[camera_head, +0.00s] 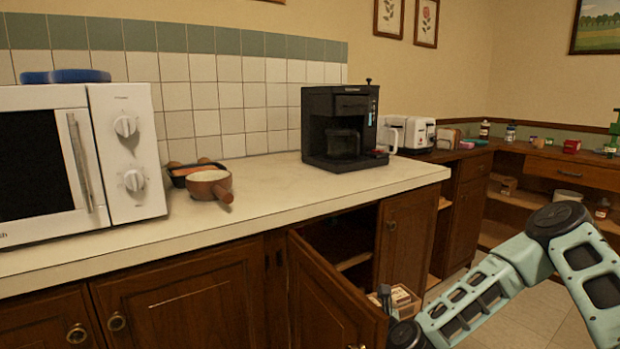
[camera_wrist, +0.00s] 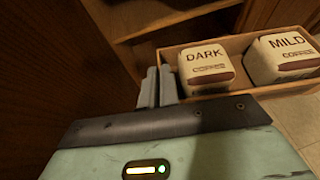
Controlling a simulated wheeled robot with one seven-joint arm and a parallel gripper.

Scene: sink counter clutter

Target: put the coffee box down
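The coffee box is an open wooden tray (camera_wrist: 252,91) holding a DARK coffee bag (camera_wrist: 207,70) and a MILD coffee bag (camera_wrist: 284,59). In the wrist view my gripper (camera_wrist: 160,84) has its grey fingers close together at the box's left end. They appear shut on that end wall, though the contact itself is hard to see. In the head view the coffee box (camera_head: 404,302) shows low beside the open cabinet, with my gripper (camera_head: 385,296) at its left side. The open door and my arm hide part of this area.
The open cabinet door (camera_head: 330,300) stands left of my gripper. The cabinet interior (camera_head: 335,238) and its shelf are behind it. Above, the counter (camera_head: 290,196) carries a microwave (camera_head: 80,155), a brown pot (camera_head: 209,185) and a coffee machine (camera_head: 341,125). The counter front is clear.

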